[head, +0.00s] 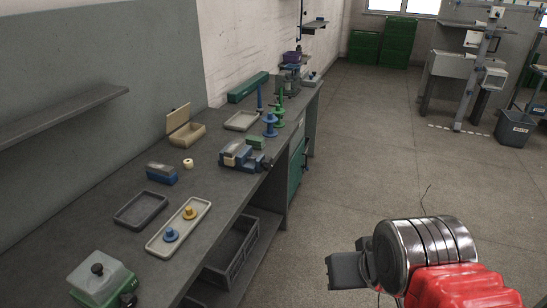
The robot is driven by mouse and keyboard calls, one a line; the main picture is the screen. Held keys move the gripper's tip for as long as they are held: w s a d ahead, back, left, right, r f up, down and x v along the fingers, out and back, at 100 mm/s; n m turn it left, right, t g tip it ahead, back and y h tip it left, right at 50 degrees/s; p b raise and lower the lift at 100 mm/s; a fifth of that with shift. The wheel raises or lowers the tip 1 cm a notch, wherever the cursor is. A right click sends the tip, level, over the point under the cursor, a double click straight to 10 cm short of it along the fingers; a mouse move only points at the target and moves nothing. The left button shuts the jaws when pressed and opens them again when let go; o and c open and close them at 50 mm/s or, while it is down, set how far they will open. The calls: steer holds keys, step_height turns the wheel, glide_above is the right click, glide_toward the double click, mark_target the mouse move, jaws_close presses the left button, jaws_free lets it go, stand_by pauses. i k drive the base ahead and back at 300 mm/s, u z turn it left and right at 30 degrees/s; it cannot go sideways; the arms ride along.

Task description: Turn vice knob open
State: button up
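A blue and grey vice (241,156) sits near the front edge of the workbench, around the middle of the picture. A small dark knob (266,163) shows at its right end, at the bench edge; how far it is turned is too small to tell. My gripper (345,270) is at the lower right, over the floor and well apart from the vice and bench. Its dark finger parts point left. The gap between them cannot be made out, and I see nothing held.
The workbench (110,195) carries trays, blue and yellow spools on a pale tray (180,228), a blue block (161,173), an open box (188,135) and green and blue spindles. A crate (231,252) sits beneath. The floor (360,160) right of the bench is clear.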

mark_target(267, 163)
steer(key=i, duration=0.95)
steer(key=u, duration=1.55)
